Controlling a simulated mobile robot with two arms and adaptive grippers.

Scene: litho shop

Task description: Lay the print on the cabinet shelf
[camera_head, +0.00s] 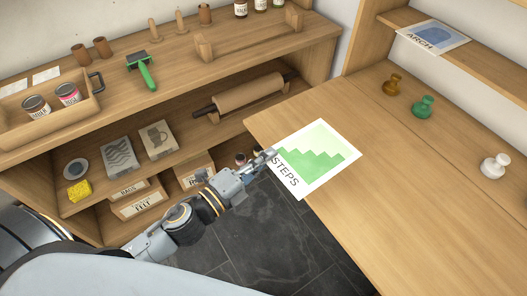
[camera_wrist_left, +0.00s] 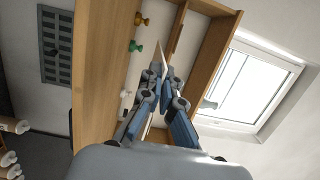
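The print (camera_head: 318,157), a white sheet with a green staircase picture and the word STEPS, shows in the head view over the left edge of the wooden table top (camera_head: 430,210). My left gripper (camera_head: 268,155) is shut on the print's left edge. In the left wrist view, the left gripper's fingers (camera_wrist_left: 165,78) are together on the print (camera_wrist_left: 157,58), which is seen nearly edge-on. The cabinet shelf (camera_head: 393,19) is at the upper right, with another print marked ARCH (camera_head: 433,37) lying on it. My right gripper is not in view.
On the right surface stand a brown knob-shaped piece (camera_head: 393,84), a green one (camera_head: 423,106) and a white one (camera_head: 495,165). The left bench (camera_head: 120,100) holds a roller (camera_head: 240,96), tins and boxes. The right surface's front is clear.

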